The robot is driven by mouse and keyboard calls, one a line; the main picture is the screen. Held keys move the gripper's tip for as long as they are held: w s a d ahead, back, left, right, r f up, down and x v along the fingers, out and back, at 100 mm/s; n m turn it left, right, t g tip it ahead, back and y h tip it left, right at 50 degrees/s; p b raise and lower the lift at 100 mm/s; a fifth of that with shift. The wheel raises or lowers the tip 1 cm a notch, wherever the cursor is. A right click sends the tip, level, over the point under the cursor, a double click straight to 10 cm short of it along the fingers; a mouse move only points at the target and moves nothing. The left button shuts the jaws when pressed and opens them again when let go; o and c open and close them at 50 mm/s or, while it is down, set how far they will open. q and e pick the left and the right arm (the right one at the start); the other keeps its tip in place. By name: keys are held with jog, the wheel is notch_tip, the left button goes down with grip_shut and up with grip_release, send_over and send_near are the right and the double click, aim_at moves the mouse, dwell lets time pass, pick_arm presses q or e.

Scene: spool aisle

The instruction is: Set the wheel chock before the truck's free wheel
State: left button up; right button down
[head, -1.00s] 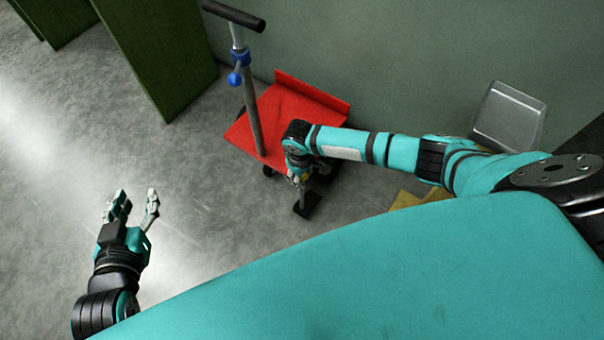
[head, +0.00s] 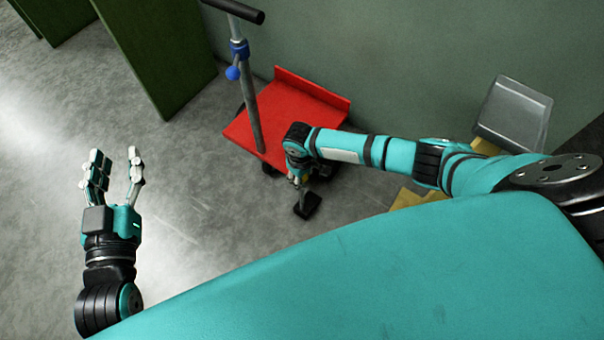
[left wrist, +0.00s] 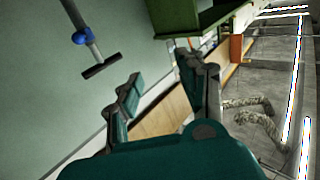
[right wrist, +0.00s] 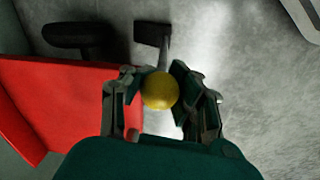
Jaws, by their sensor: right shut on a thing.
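The red platform truck (head: 285,115) stands by the wall with its upright grey handle post (head: 249,100). One of its dark wheels (right wrist: 75,35) shows in the right wrist view. My right gripper (head: 298,180) is at the truck's near edge, shut on the yellow ball knob (right wrist: 160,92) of the wheel chock. The chock's black block (head: 307,205) shows below the gripper, and in the right wrist view (right wrist: 152,32) it is near the wheel, with a gap between. Whether it touches the floor I cannot tell. My left gripper (head: 118,168) is open and empty, well left of the truck.
Green panels (head: 160,55) stand at the upper left. A grey tray-like thing (head: 513,112) and yellow pieces (head: 408,198) are at the right, partly behind my right arm. The floor (head: 200,200) between my left gripper and the truck is clear.

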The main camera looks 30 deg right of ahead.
pick_arm(q)
jog(key=shift+s+d+r+t+h+b, duration=0.15)
jog(key=shift+r+t+h+b, duration=0.25)
jog(key=shift+r+t, duration=0.85)
pick_arm(e)
jog(key=w+d, duration=0.4)
jog(key=d, duration=0.2)
jog(key=shift+d, duration=0.4)
pick_arm(q)
jog(key=shift+r+g, duration=0.35)
pick_arm(e)
jog(key=shift+r, duration=0.1)
jog(key=c, duration=0.9)
grip_release()
jog(key=shift+c, duration=0.2)
pick_arm(q)
jog(key=shift+d, duration=0.1)
pick_arm(e)
notch_tip(320, 180, up, 12)
jog(key=shift+s+a, duration=0.15)
jog(key=shift+a, duration=0.1)
